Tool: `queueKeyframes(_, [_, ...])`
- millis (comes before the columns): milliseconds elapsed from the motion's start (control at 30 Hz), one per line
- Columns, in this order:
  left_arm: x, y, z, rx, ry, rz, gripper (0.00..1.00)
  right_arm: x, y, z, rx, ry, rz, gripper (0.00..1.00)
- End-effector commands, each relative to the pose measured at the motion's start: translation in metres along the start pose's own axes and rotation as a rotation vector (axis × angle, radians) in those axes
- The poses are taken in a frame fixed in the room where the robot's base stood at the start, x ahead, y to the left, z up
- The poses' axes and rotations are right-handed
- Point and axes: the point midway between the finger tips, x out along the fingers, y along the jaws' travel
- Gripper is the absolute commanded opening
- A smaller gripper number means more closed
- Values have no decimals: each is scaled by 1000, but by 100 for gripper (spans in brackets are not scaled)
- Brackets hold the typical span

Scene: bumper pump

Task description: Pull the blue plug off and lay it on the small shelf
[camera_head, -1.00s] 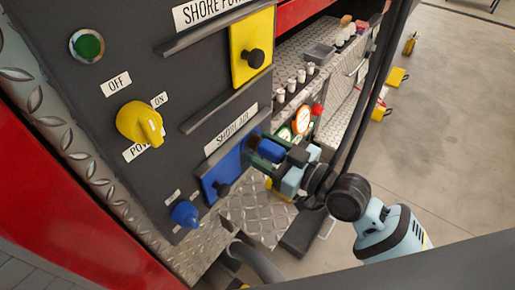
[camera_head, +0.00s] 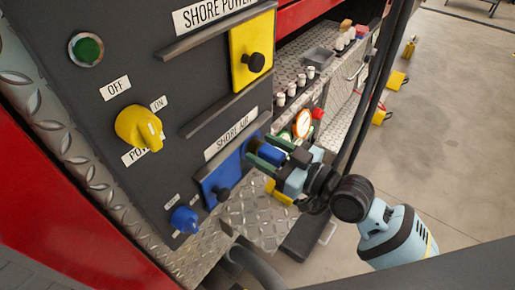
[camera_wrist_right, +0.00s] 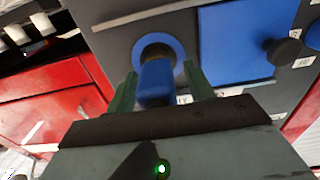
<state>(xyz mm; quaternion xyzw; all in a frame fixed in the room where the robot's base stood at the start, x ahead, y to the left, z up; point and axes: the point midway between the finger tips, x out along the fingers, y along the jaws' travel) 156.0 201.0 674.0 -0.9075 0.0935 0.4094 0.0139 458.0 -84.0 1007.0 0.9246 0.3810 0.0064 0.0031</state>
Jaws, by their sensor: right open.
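The blue plug (camera_head: 269,151) sticks out of the panel beside the SHORE AIR label. In the wrist view the plug (camera_wrist_right: 156,82) points at my camera, with a round blue ring (camera_wrist_right: 170,46) behind it. My right gripper (camera_head: 270,154) is open, one green finger on each side of the plug. The wrist view shows a gap between the plug and each finger of the gripper (camera_wrist_right: 160,92). I cannot tell for certain which surface is the small shelf; a diamond-plate ledge (camera_head: 255,216) lies below the panel. My left gripper is not in view.
A blue flap (camera_head: 219,181) with a black knob and a blue knob (camera_head: 184,220) are close to the plug. A yellow flap (camera_head: 252,50) and yellow switch (camera_head: 139,128) are higher on the panel. Small white-topped bottles (camera_head: 291,88) stand behind. Dark hoses (camera_head: 372,95) hang beside my arm.

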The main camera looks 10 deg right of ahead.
Motion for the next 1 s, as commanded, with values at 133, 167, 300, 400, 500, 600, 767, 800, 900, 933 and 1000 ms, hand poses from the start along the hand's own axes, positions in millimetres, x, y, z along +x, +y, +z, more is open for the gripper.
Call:
queueKeyframes(133, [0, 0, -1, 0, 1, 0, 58, 0, 0, 1, 2, -2, 0, 53])
queueKeyframes(167, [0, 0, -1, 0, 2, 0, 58, 0, 0, 1, 2, -2, -1, 53])
queueKeyframes(300, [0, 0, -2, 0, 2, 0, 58, 0, 0, 2, 2, -2, -1, 53])
queueKeyframes(400, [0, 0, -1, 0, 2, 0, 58, 0, 0, 2, 2, -2, -1, 53])
queueKeyframes(500, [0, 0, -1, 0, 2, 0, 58, 0, 0, 2, 2, -2, 0, 40])
queueKeyframes(600, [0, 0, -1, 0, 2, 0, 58, 0, 0, 2, 2, -2, 0, 27])
queueKeyframes(767, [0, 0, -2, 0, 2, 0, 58, 0, 0, 2, 2, -2, 0, 6])
queueKeyframes(800, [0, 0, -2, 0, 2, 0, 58, 0, 0, 2, 2, -2, 0, 0])
queueKeyframes(900, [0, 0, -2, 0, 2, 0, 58, 0, 1, 1, 1, 0, 0, 0])
queueKeyframes(933, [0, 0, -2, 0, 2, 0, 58, 0, 1, 1, 1, 0, 1, 0])
queueKeyframes(1000, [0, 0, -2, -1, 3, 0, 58, -1, 1, 2, 1, -1, 1, 0])
